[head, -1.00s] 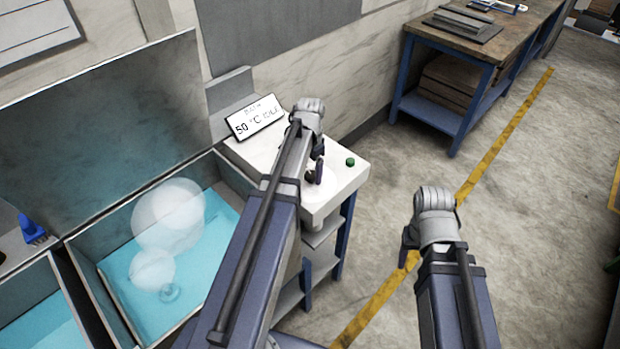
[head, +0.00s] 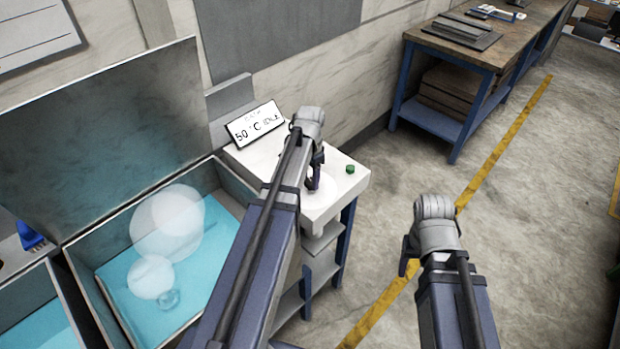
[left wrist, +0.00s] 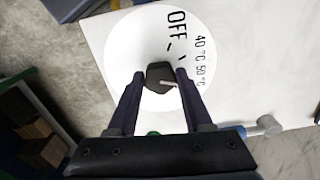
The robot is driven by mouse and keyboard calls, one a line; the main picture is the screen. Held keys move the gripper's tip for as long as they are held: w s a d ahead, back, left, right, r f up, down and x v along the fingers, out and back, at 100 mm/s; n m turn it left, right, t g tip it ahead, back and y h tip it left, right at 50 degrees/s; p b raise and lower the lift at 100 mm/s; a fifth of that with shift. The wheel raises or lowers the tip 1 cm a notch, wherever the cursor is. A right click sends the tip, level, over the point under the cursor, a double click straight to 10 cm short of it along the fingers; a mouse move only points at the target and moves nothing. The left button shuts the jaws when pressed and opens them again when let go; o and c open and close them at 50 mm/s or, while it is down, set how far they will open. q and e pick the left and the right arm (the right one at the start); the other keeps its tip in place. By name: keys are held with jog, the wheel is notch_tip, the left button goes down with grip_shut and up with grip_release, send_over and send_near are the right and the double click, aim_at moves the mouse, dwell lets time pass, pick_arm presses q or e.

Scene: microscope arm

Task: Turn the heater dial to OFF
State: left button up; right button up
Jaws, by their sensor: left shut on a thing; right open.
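The heater dial's black knob (left wrist: 160,76) sits on a round white plate printed OFF, 40 °C and 50 °C in the left wrist view. Its pale pointer line aims to the right, nearer the 50 °C mark than OFF. My left gripper (left wrist: 160,80) is shut on the knob, one finger on each side. In the head view my left gripper (head: 314,180) is over the white bench top, and the arm and fingers hide most of the dial. My right gripper (head: 409,262) is open and empty above the floor, apart from the bench.
A display (head: 255,124) reading 50 °C IDLE stands behind the dial on the white bench top (head: 345,186). A green button (head: 350,169) is right of the dial. An open bath (head: 115,255) with blue liquid and round glassware lies left. A workbench (head: 480,45) stands far right.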

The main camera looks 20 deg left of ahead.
pick_arm(q)
grip_shut()
jog(key=shift+n, duration=0.3)
jog(key=n, duration=0.3)
jog(key=shift+n, duration=0.4)
jog(key=n, duration=0.3)
jog(key=shift+d+n, duration=0.15)
jog(key=shift+n, duration=0.15)
jog(key=n, duration=0.4)
jog(key=shift+d+n, duration=0.1)
jog(key=shift+n, duration=1.8)
